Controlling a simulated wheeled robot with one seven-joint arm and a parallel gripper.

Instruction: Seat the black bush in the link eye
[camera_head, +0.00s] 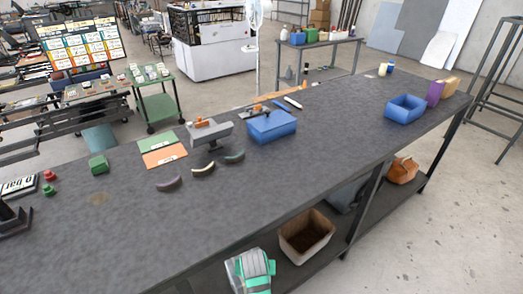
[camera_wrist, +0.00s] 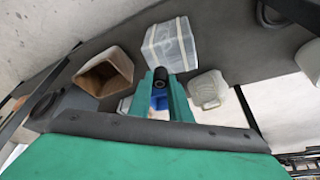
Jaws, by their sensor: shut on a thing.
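My gripper (camera_wrist: 161,88) shows in the wrist view with two green fingers. It is shut on the black bush (camera_wrist: 160,74), a short dark cylinder held between the fingertips. Its round end faces the camera. The fingers hide the bush's sides. In the head view neither the bush nor the fingertips can be made out. A grey fixture (camera_head: 208,131) with an orange part on top stands on the dark workbench (camera_head: 320,125), far from the bush. I cannot tell whether the link eye is on it.
On the bench are a blue bin (camera_head: 271,126), another blue bin (camera_head: 405,109), a green block (camera_head: 98,164) and several curved pieces. The bench front is clear. A brown box (camera_head: 306,236) is on the lower shelf. In the wrist view, a clear box (camera_wrist: 171,46) lies beyond the fingertips.

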